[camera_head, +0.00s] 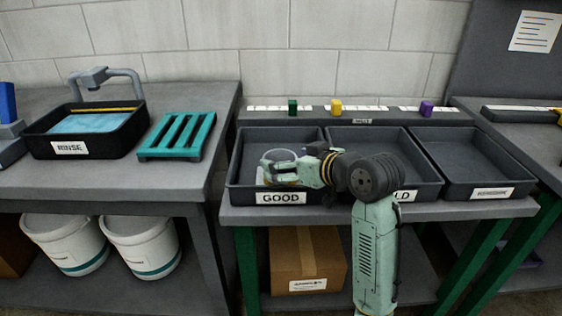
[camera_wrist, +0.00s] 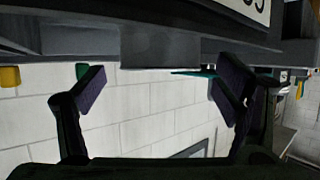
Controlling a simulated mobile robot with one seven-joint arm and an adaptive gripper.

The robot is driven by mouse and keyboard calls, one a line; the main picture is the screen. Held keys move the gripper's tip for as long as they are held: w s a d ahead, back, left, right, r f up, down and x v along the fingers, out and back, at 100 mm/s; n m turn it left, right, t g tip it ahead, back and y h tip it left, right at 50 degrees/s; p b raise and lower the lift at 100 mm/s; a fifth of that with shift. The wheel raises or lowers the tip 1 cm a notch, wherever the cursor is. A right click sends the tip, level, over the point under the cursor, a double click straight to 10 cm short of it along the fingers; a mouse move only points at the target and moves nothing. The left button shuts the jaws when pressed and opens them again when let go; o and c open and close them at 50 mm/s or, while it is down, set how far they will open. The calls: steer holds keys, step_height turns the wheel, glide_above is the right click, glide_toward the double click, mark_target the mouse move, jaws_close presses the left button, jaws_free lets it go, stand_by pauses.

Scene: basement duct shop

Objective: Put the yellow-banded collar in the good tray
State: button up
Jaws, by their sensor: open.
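A grey round collar (camera_head: 281,155) shows inside the tray labelled GOOD (camera_head: 240,178), towards its middle. A hint of yellow shows low on it; my gripper covers much of the rest. My gripper (camera_head: 269,170) reaches into this tray from the right, and its fingers are open. They are at the collar in the picture, but I cannot tell whether they touch it. In the wrist view my two open fingers (camera_wrist: 162,88) are apart with nothing clearly held between them.
Two more trays, the middle one (camera_head: 404,150) and the right one (camera_head: 470,160), stand beside it. Green (camera_head: 292,107), yellow (camera_head: 336,106) and purple (camera_head: 426,108) blocks sit on the ledge behind. A rinse basin (camera_head: 60,150) and teal rack (camera_head: 178,137) are at left.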

steer(key=b+v, duration=0.1)
steer(key=v, duration=0.7)
steer(key=shift+s, duration=0.15)
steer(key=shift+d, duration=0.1)
